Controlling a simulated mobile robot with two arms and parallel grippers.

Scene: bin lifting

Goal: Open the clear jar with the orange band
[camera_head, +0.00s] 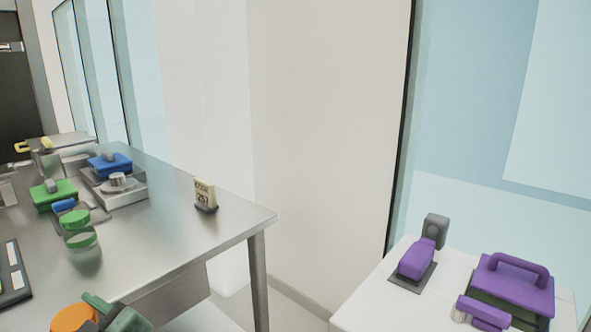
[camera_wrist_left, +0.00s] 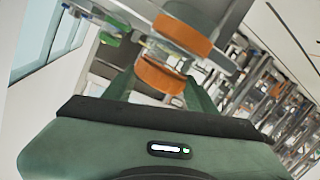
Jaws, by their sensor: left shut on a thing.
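The clear jar with the orange band shows large in the left wrist view, with one orange ring (camera_wrist_left: 183,34) farther out and another orange part (camera_wrist_left: 158,76) between my fingers. I cannot tell for sure which is the lid, or whether lid and jar are apart. My left gripper (camera_wrist_left: 161,84) is shut on the orange part nearer to it. In the head view, a round orange top (camera_head: 73,318) shows at the bottom left edge, beside my green left gripper (camera_head: 100,312); the rest of the jar is cut off. My right gripper is not in view.
A green-banded clear jar (camera_head: 81,229) stands on the steel table (camera_head: 165,222). A white table (camera_head: 365,300) at right holds purple-handled items (camera_head: 515,285).

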